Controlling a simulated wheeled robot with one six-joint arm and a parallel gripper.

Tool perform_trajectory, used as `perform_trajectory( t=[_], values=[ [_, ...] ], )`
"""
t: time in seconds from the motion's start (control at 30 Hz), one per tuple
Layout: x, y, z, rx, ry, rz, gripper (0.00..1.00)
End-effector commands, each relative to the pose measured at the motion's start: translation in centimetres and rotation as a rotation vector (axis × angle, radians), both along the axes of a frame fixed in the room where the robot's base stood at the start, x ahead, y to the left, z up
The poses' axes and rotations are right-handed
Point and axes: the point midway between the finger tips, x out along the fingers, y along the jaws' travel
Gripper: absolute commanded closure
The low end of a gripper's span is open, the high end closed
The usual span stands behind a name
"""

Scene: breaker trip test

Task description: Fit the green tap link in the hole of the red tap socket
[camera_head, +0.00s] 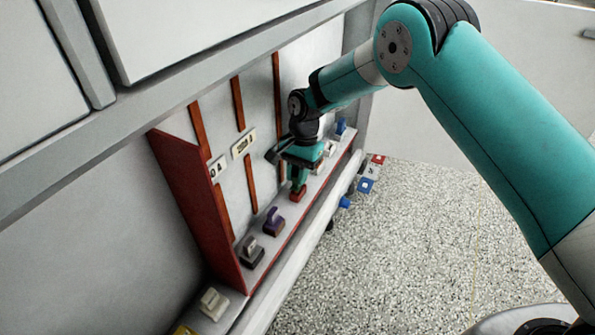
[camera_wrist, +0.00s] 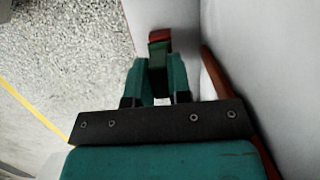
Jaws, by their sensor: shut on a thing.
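My gripper (camera_head: 300,164) points down at the ledge of the cabinet, and its two fingers (camera_wrist: 161,78) show in the wrist view. It is shut on the green tap link, a dark green block (camera_wrist: 158,55) between the fingers. The link (camera_head: 298,180) also shows below the jaws in the head view. The red tap socket (camera_head: 298,194) sits on the ledge right under the link, and its red edge (camera_wrist: 160,35) shows just beyond the link in the wrist view. The link's lower end meets the socket in both views. The hole is hidden, so I cannot tell how deep the link sits.
A purple link (camera_head: 273,220) and a grey one (camera_head: 250,247) stand in sockets nearer on the ledge. White and blue pieces (camera_head: 340,127) stand farther along. Red-brown vertical bars (camera_head: 251,183) run up the back panel close beside my gripper.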

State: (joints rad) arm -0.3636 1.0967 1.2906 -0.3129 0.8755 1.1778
Motion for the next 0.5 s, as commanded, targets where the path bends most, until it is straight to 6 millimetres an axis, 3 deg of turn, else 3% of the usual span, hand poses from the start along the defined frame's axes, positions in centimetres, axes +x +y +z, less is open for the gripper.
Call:
perform_trajectory(
  t=[0.5],
  values=[
    [0.0,0.0,-1.3,-0.001,0.001,0.000,1.00]
  ],
)
